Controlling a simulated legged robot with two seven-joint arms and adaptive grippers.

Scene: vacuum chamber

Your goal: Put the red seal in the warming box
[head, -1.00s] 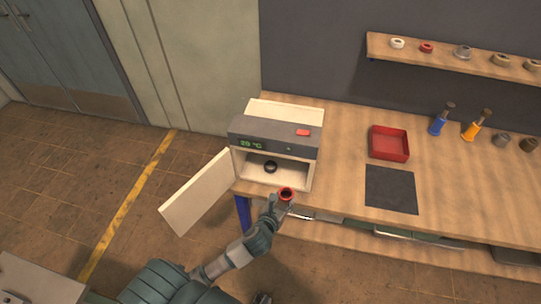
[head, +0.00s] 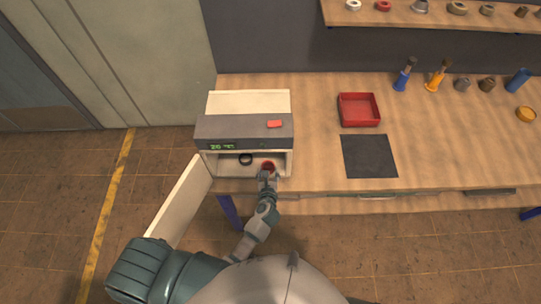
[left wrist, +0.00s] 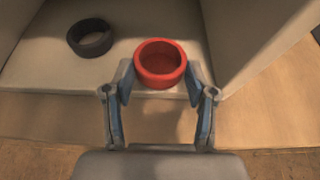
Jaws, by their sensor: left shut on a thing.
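The red seal (head: 268,166) is a short red ring. My left gripper (head: 267,175) is shut on it at the front of the warming box (head: 243,130). In the left wrist view the red seal (left wrist: 160,64) sits between the two fingertips of my left gripper (left wrist: 160,84), over the front part of the box's pale floor. The warming box has a grey top panel with a green display, and its door (head: 182,200) stands open to the left. A black ring (head: 246,159) lies inside, left of the red seal. My right gripper is not in view.
The box stands at the left end of a wooden bench. To its right are a red tray (head: 343,110) and a dark mat (head: 369,157). Blue and orange tools (head: 403,76) stand farther right. A shelf (head: 425,20) with several rings hangs above.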

